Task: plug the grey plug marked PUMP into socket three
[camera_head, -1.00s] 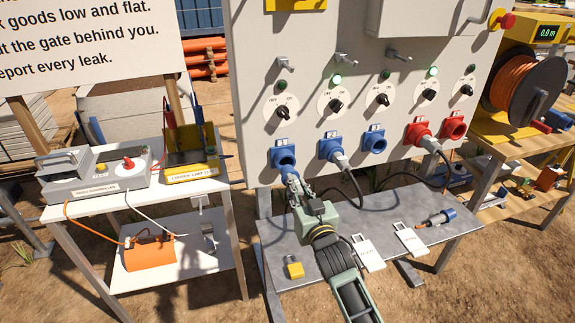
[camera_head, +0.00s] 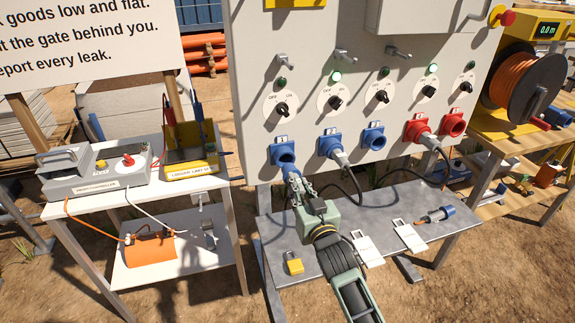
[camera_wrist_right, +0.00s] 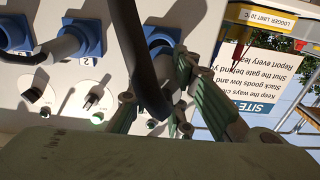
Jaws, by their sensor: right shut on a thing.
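My right gripper (camera_head: 292,186) is at the mouth of the leftmost blue socket (camera_head: 283,150), shut on a plug that its fingers mostly hide. The PUMP mark cannot be read. In the wrist view the fingers (camera_wrist_right: 180,100) close below that socket (camera_wrist_right: 160,36), with a dark cable (camera_wrist_right: 128,40) crossing in front. Socket two (camera_head: 329,141) holds a grey plug (camera_head: 339,157) with a dark cable. Socket three (camera_head: 375,137), the third blue one, looks empty; it shows at the left of the wrist view (camera_wrist_right: 15,32). My left gripper is out of view.
A red socket (camera_head: 416,130) holds another plug; the red socket (camera_head: 453,124) beside it looks empty. Rotary switches (camera_head: 378,97) sit above the sockets.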

